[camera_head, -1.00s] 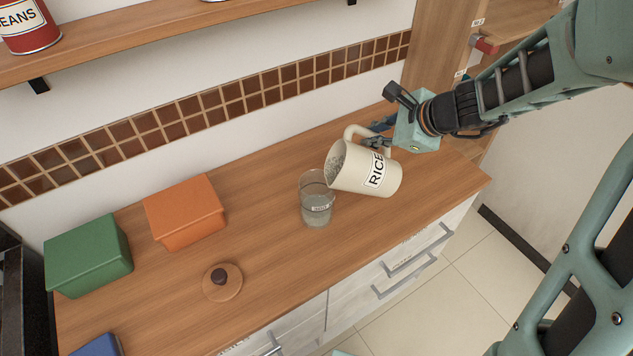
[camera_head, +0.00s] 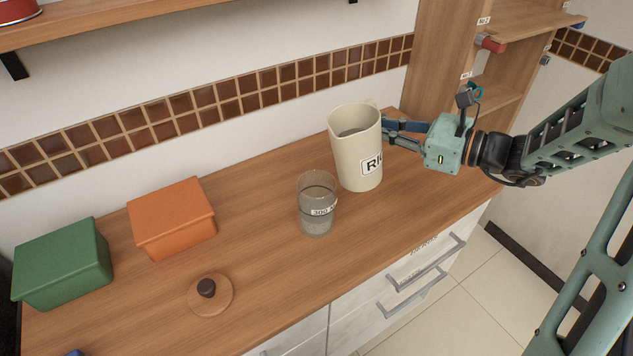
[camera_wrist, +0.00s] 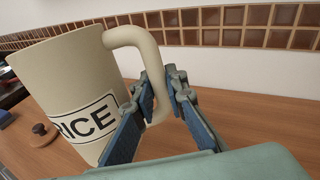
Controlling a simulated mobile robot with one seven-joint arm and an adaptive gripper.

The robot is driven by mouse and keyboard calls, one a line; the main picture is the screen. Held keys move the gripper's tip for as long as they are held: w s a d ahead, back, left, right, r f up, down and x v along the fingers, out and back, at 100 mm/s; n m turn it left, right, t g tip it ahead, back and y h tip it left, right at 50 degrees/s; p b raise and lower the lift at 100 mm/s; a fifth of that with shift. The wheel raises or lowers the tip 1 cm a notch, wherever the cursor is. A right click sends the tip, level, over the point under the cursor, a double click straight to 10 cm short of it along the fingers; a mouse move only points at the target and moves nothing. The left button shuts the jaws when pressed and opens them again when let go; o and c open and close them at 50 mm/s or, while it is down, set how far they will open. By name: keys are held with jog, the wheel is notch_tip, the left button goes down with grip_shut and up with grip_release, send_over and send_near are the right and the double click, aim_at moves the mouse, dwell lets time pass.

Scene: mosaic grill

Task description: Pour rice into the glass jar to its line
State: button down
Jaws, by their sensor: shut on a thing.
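The cream rice pitcher (camera_head: 352,142) stands nearly upright just right of and behind the glass jar. Its RICE label also shows in the wrist view (camera_wrist: 88,122). My gripper (camera_head: 388,133) is shut on the pitcher's handle; in the wrist view the blue fingers (camera_wrist: 164,112) are on either side of the handle. The glass jar (camera_head: 317,198) stands on the counter with greyish contents in it and a label reading 300 on its side. How the contents' level sits against the line is hard to tell. The pitcher's inside shows greyish rice below its rim.
A wooden lid (camera_head: 211,296) with a dark knob lies front left of the jar. An orange box (camera_head: 171,217) and a green box (camera_head: 63,263) stand at the left. A wooden shelf unit (camera_head: 455,50) rises at the back right. The counter (camera_head: 262,225) is clear around the jar.

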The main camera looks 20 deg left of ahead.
jog(key=shift+s+a+f+m+y+b, duration=0.2)
jog(key=shift+a+f+m+y+b, duration=0.25)
jog(key=shift+y+b, duration=0.4)
jog(key=shift+a+r, duration=0.15)
jog(key=shift+r, duration=0.15)
notch_tip(320, 180, up, 4)
jog(key=p, duration=0.3)
jog(key=shift+p, duration=0.35)
